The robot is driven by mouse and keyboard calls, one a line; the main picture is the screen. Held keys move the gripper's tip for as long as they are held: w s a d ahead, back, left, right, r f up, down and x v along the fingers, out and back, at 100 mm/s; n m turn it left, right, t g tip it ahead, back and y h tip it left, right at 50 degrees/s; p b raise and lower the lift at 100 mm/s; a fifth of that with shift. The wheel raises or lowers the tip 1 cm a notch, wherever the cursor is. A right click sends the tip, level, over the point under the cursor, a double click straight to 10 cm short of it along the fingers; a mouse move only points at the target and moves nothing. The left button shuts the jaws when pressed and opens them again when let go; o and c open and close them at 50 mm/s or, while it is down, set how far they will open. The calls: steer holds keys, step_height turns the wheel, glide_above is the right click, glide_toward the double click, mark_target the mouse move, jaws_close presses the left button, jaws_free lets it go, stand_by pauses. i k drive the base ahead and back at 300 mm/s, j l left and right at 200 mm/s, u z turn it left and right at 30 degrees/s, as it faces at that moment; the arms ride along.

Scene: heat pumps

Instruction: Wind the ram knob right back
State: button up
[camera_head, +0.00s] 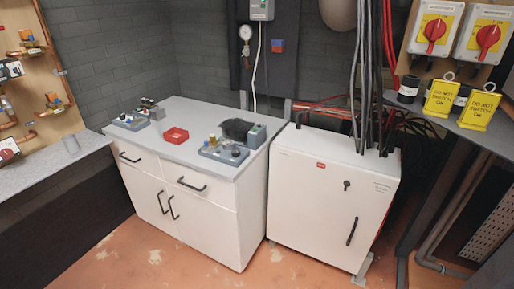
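I cannot make out for certain which part is the ram knob. Two small grey-based fixtures stand on the light worktop (187,125) of a white cabinet. The right fixture (223,152) sits near the front right edge and carries small knob-like parts, one of them yellowish. The left fixture (132,122) is at the far left end with dark and metallic parts on it. Both are too small to tell how far any knob is wound. My gripper is not in view.
A red tray (175,136) lies between the fixtures. A dark lump (237,129) and a grey box (257,136) stand behind the right one. A white enclosure (325,195) with cables adjoins on the right. Red isolator switches (434,31) hang upper right. Floor (155,257) in front is clear.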

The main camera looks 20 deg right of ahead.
mark_target(236, 153)
steer(key=i+j+z, duration=0.35)
steer(key=i+j, duration=0.65)
steer(key=i, duration=0.1)
